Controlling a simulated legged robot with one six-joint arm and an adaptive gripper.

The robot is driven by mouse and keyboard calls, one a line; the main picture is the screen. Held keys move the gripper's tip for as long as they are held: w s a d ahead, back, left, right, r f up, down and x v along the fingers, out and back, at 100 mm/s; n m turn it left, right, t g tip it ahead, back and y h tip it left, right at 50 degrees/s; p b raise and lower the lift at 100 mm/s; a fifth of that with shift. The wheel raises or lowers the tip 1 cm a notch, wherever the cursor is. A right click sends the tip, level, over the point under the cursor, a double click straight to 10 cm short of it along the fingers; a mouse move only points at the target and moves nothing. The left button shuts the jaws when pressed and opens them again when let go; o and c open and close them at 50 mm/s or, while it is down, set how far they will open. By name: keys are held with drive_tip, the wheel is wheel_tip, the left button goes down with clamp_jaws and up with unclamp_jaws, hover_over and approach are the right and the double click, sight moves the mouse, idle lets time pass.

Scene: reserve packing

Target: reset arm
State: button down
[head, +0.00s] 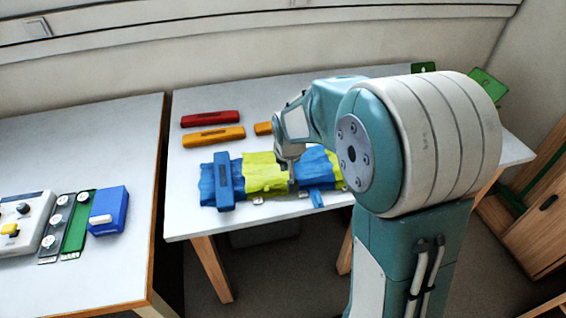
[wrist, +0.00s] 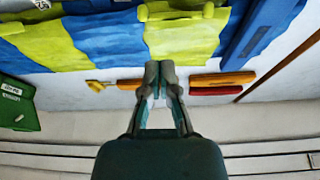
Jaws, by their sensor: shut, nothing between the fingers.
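My gripper (head: 286,160) is shut and empty, pointing down at the middle of a cloth with blue and yellow-green bands. In the wrist view the fingertips of my gripper (wrist: 160,67) meet in front of the cloth's yellow-green band (wrist: 185,38). I cannot tell whether they touch it. In the head view the cloth (head: 265,172) lies rumpled on the right-hand table, and my arm hides its right end. A blue bar (head: 223,181) lies across the cloth's left end.
A red bar (head: 210,118) and an orange bar (head: 213,136) lie behind the cloth on the white table (head: 275,98). A green object (head: 488,86) is at the far right. The left table (head: 100,130) holds a blue box (head: 108,211) and a green strip (head: 76,226). A gap separates the tables.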

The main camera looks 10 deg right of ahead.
drive_tip(key=shift+s+a+r, duration=0.1)
drive_tip(key=shift+s+r, duration=0.35)
drive_tip(key=shift+s, duration=0.25)
drive_tip(key=shift+s+a+r, duration=0.1)
drive_tip(key=shift+s+r, duration=0.3)
drive_tip(key=shift+s, duration=0.3)
drive_tip(key=s+r, duration=0.6)
drive_tip(key=s, duration=0.5)
drive_tip(key=s+r+t, duration=0.1)
drive_tip(key=s+r, duration=0.5)
drive_tip(key=s, duration=0.6)
drive_tip(key=shift+d+r+n+t, duration=0.2)
drive_tip(key=shift+d+n+t, duration=0.1)
drive_tip(key=shift+d+n, duration=0.1)
drive_tip(key=shift+s, duration=0.2)
